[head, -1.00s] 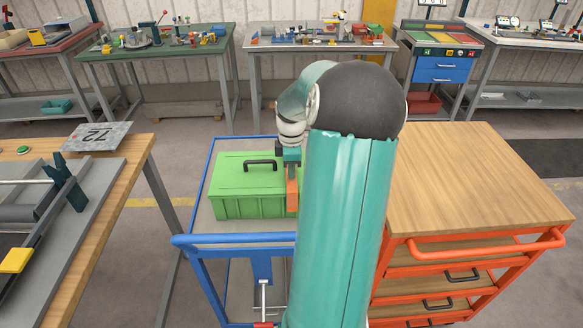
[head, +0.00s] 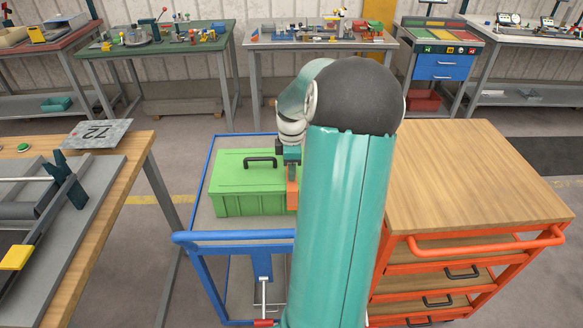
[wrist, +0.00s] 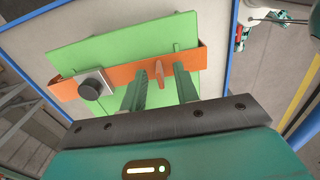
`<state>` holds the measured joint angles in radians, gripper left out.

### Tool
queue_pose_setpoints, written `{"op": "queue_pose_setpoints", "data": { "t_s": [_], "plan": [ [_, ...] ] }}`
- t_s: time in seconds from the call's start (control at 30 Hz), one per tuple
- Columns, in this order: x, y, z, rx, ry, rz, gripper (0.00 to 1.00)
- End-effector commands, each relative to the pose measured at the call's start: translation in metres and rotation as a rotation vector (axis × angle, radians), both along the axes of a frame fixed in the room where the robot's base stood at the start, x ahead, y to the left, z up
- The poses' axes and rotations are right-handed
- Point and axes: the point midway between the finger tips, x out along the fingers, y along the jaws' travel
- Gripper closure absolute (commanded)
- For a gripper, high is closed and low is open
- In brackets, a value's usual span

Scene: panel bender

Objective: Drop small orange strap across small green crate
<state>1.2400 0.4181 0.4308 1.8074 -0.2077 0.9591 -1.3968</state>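The small green crate (head: 235,183), with a black handle on its lid, sits on a blue-framed cart. The orange strap (wrist: 120,75) spans the green crate (wrist: 110,38) in the wrist view, with bent ends. A grey plate with a black knob (wrist: 90,90) is at its left end. In the head view a piece of the strap (head: 292,196) shows upright at the crate's right side. My gripper (wrist: 162,78) is over the strap. Its fingers are apart, with an upright orange tab between them and a visible gap on each side. My arm hides the crate's right end in the head view.
The blue cart rail (head: 235,235) runs in front of the crate. A wooden-topped orange drawer cart (head: 475,180) stands close on the right. A bench with a grey machine (head: 85,230) is on the left. Several workbenches line the back wall.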

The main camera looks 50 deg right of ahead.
Motion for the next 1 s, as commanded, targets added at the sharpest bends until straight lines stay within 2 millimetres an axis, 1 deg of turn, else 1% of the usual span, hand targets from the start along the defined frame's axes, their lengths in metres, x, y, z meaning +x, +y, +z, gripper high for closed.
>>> {"op": "queue_pose_setpoints", "data": {
  "t_s": [0.2, 0.27, 0.33, 0.47, 0.7, 0.8, 0.9, 1.0],
  "plan": [
    [0.0, 0.0, 0.002, 0.0, 0.0, 0.0, 0.7],
    [0.0, 0.0, 0.005, -0.002, -0.001, -0.001, 0.7],
    [0.0, -0.001, 0.013, -0.003, -0.001, -0.001, 0.7],
    [0.0, -0.001, 0.036, -0.004, -0.002, -0.001, 0.7],
    [0.0, 0.0, 0.09, -0.004, -0.002, 0.001, 0.7],
    [0.0, 0.0, 0.11, -0.005, -0.002, -0.001, 0.7],
    [0.0, 0.0, 0.125, -0.002, -0.001, 0.0, 0.7],
    [0.0, 0.0, 0.134, -0.002, -0.001, 0.001, 0.7]
  ]
}}
